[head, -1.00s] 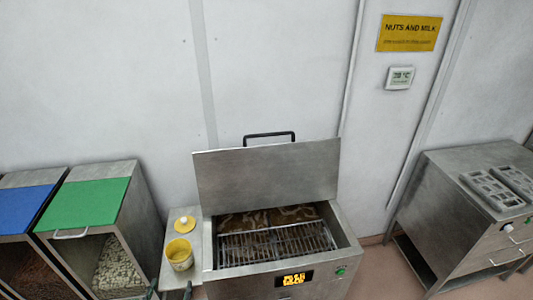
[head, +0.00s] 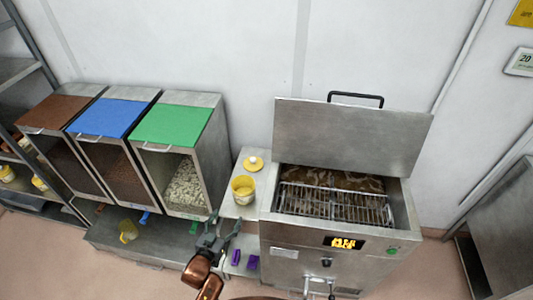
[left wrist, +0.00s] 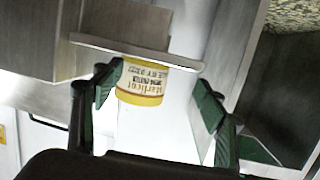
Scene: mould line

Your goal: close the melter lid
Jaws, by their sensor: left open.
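The melter (head: 290,232) is a steel box with a lit yellow display on its front. Its flat steel lid (head: 350,137) stands raised at the back, with a black bar handle (head: 355,97) on its top edge. Brown contents and a wire rack (head: 335,203) show in the open tank. My left gripper (head: 223,226) is low, in front of the side shelf left of the melter, well away from the lid. In the left wrist view its two green-padded fingers (left wrist: 158,92) are spread with nothing held between them. My right gripper is not in view.
A yellow tub (head: 243,188) and a yellow cap with a white knob (head: 253,163) sit on the side shelf (head: 232,211). The tub's label shows in the left wrist view (left wrist: 143,84). Bins with green (head: 172,126), blue (head: 110,118) and brown (head: 60,110) lids stand left.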

